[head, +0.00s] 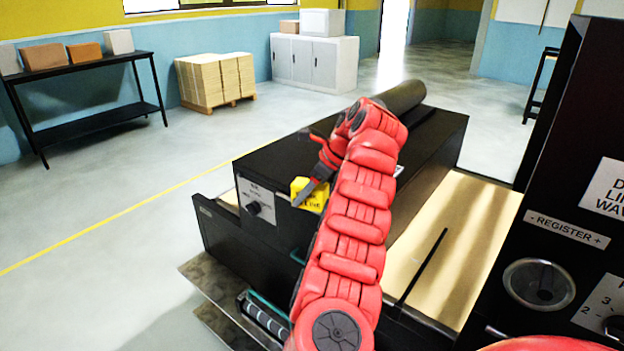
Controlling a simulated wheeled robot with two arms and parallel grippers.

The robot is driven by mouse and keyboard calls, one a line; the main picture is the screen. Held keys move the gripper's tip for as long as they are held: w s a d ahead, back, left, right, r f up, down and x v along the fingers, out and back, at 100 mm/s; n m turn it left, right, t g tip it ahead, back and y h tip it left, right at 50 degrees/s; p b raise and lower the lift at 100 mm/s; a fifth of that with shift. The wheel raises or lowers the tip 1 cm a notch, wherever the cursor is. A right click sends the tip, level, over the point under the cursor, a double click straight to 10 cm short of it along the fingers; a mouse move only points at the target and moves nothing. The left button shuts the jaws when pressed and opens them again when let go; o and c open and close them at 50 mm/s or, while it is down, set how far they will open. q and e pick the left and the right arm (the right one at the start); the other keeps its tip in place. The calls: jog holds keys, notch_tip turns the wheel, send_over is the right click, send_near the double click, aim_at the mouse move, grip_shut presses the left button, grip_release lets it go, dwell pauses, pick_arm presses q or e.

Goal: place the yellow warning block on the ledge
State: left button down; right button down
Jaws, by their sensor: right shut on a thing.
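The yellow warning block (317,203) has dark lettering and shows at the front upper edge of the black machine housing (262,160). My right gripper (306,192) is shut on it, with a dark finger across its face. My red right arm reaches up from the bottom and hides part of the housing behind it. I cannot tell whether the block touches the housing or is held just off it. No part is marked as the ledge; a narrow black rim (215,212) runs low along the machine's front left. My left gripper is not in view.
A labelled plate with a knob (254,208) is on the housing front. A dark roll (402,97) lies at the far end. Brown kraft paper (470,245) lies to the right, beside a tall black control panel (560,230). Open floor lies left.

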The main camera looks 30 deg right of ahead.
jog(key=s+a+f+n+g+h, duration=0.2)
jog(key=s+a+f+n+g, duration=0.3)
jog(key=a+f+n, duration=0.8)
jog(key=s+a+f+n+g+h, duration=0.2)
jog(key=s+a+f+n+g, duration=0.4)
jog(key=s+a+f+n, duration=0.4)
jog(key=shift+a+f+n, duration=1.65)
jog(key=shift+a+n, duration=0.85)
jog(key=shift+n, duration=0.2)
